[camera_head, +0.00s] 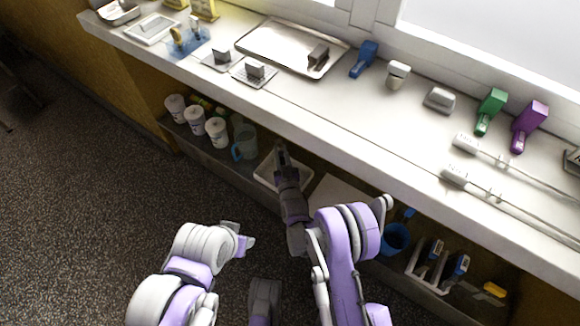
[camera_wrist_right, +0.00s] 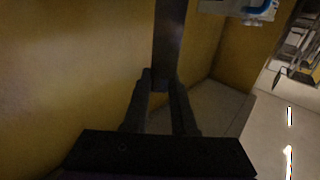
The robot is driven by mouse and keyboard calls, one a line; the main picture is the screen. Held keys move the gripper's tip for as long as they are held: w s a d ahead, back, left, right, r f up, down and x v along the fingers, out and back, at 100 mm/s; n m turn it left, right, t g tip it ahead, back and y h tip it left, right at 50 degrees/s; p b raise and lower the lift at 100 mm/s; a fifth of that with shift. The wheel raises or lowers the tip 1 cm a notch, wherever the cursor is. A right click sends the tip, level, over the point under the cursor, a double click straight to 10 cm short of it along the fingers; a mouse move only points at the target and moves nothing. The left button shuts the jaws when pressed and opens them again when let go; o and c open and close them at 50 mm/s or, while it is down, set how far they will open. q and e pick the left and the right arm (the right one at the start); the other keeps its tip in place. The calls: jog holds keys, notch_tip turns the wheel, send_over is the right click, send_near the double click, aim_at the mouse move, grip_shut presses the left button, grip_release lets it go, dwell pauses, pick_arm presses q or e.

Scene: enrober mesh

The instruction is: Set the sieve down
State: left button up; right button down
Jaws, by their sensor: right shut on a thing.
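My right gripper (camera_head: 281,152) reaches in at the front edge of the counter, above the lower shelf. In the right wrist view its two dark fingers (camera_wrist_right: 160,88) are closed on a dark, flat bar (camera_wrist_right: 170,42) that runs away from the fingertips. In the head view the held thing is dark and small, and I cannot tell its shape. I cannot make out a sieve's bowl or mesh in either view.
The long white counter (camera_head: 400,150) holds a metal tray (camera_head: 270,45), two small mesh racks with dark blocks, and blue, green and purple tools. The lower shelf holds white cups (camera_head: 196,121), a jug (camera_head: 243,143), a pale tray (camera_head: 265,178) and a blue cup (camera_head: 396,239). The counter's front middle is clear.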

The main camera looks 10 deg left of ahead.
aim_at(284, 163)
jog(key=shift+w+d+f+b, duration=0.1)
jog(key=shift+d+f+b, duration=0.1)
jog(key=shift+f, duration=0.75)
jog(key=shift+s+d+f+b, duration=0.15)
jog(key=shift+f+b, duration=0.1)
jog(key=shift+f, duration=0.7)
jog(key=shift+w+d+f+b, duration=0.15)
jog(key=shift+f+b, duration=0.05)
jog(key=shift+f, duration=0.75)
jog(key=shift+f, duration=0.15)
jog(key=c, duration=0.7)
grip_release()
jog(key=shift+s+d+r, duration=0.1)
jog(key=shift+s+r, duration=0.1)
jog(key=p+v, duration=0.1)
jog(key=v, duration=0.6)
